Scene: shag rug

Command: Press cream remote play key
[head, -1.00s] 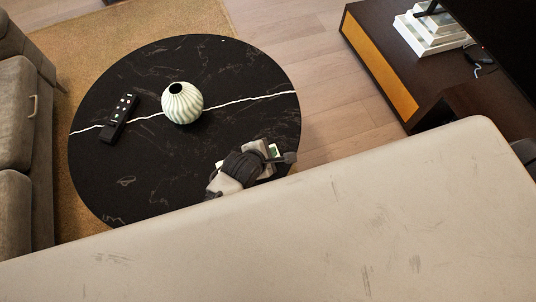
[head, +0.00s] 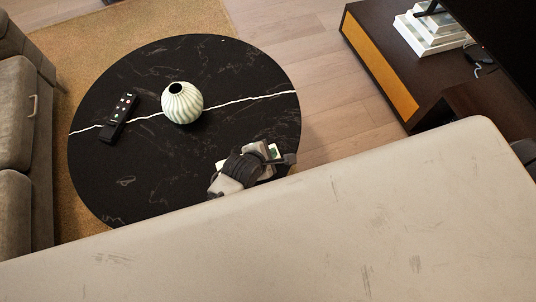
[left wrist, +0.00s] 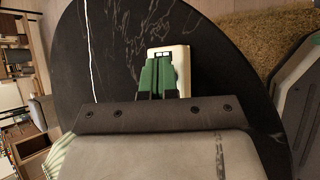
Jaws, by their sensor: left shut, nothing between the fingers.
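The cream remote (left wrist: 181,56) lies on the round black marble table (left wrist: 215,45). In the left wrist view its far end, with dark-edged keys, shows beyond my fingers. My left gripper (left wrist: 158,76) is shut and empty, with green fingers over the remote. They hide much of its face, and I cannot tell whether they touch it. In the head view a pale end of the cream remote (head: 220,164) shows beside my gripper, whose fingertips are hidden there. My right gripper is not in view.
A sofa (head: 20,140) is at the left, a dark TV cabinet (head: 385,70) at the right.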

